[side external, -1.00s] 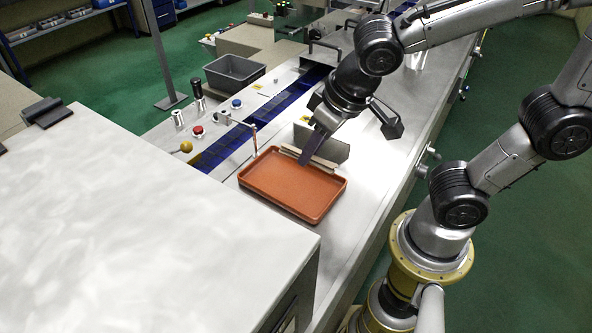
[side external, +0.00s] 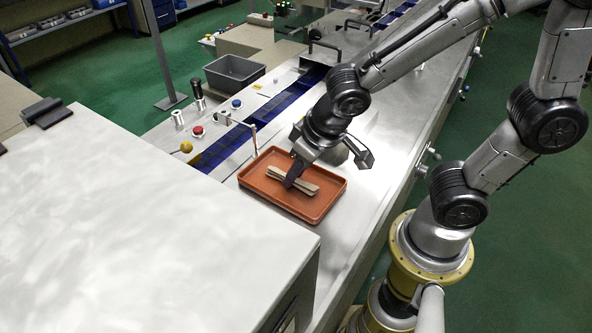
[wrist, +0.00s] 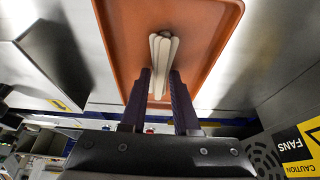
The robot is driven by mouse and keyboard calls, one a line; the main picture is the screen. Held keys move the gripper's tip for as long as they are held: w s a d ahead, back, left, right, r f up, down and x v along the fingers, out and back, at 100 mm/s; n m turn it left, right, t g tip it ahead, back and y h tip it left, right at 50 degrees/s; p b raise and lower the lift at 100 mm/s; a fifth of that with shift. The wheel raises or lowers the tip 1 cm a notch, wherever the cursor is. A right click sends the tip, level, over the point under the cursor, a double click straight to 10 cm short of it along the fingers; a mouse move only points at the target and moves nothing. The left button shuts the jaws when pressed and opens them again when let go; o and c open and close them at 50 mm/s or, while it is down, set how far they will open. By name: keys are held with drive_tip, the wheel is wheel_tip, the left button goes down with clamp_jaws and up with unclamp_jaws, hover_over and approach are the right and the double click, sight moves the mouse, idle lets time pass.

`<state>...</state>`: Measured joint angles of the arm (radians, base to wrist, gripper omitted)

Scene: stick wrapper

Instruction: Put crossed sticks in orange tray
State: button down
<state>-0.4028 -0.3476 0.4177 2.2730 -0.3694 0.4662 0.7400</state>
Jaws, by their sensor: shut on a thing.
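The orange tray (side external: 315,212) lies on the metal work surface, and it fills the upper middle of the wrist view (wrist: 120,20). The pale wooden sticks (side external: 308,188) are a small bundle lying slightly across one another. They also show in the wrist view (wrist: 162,50), between the fingers. My gripper (side external: 291,183) points down over the tray and is shut on the sticks. In the wrist view my gripper (wrist: 160,78) has one dark finger on each side of the bundle. The sticks are within the tray's outline; I cannot tell whether they touch its floor.
A blue conveyor (side external: 222,148) runs beyond the tray, with a grey bin (side external: 235,73) behind it. A thin post (side external: 254,140) stands at the tray's far edge. A metal plate (wrist: 55,60) rises beside the tray. A large white-topped cabinet (side external: 130,220) is at the left.

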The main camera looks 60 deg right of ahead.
drive_tip(key=c, duration=0.7)
unclamp_jaws()
drive_tip(key=shift+o, duration=0.2)
drive_tip(key=v, duration=1.2)
drive_tip(key=s+d+t, duration=0.1)
drive_tip(key=s+d, duration=0.5)
drive_tip(key=d, duration=0.2)
drive_tip(key=shift+s+f, duration=0.2)
drive_tip(key=shift+f, duration=0.25)
